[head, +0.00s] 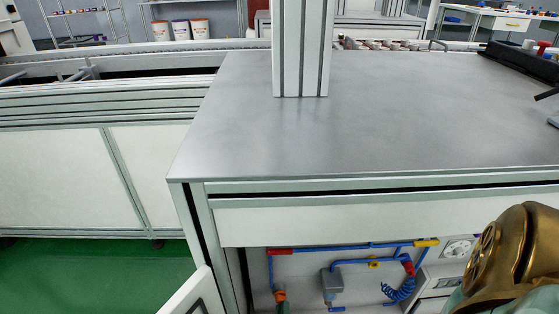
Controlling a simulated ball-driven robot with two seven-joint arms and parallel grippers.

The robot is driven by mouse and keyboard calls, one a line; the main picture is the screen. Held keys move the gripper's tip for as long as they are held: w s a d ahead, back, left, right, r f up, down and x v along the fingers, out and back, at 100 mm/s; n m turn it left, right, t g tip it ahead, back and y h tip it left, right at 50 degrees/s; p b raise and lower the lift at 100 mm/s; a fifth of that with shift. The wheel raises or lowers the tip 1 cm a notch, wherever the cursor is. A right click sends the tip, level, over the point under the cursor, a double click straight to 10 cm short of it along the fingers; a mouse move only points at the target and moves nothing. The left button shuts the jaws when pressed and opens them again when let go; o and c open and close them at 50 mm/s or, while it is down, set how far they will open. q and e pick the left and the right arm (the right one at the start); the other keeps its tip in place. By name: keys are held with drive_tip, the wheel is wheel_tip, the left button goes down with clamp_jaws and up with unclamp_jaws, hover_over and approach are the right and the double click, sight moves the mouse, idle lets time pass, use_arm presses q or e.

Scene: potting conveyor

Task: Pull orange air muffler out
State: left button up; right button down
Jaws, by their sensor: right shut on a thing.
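The bronze end of my right arm with the right gripper (505,258) fills the lower right corner, close to the camera. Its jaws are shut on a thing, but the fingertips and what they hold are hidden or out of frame. A small orange-red and green part (281,297) shows at the bottom edge, below a red valve (280,252) on the blue air piping. It may be the orange air muffler, but it is too small and cut off to be sure. My left gripper is not in view.
A grey worktop (300,130) overhangs the piping, with a white panel (390,216) below its front edge. A white post (301,50) stands on it. Blue pipes, a yellow valve (426,242) and a coiled blue hose (400,290) are underneath. A panel (190,293) stands ajar at lower left.

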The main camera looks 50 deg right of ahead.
drive_tip(key=n, duration=0.4)
drive_tip(key=shift+w+a+r+n, duration=0.15)
drive_tip(key=shift+w+a+n, duration=0.05)
drive_tip(key=shift+w+n, duration=0.15)
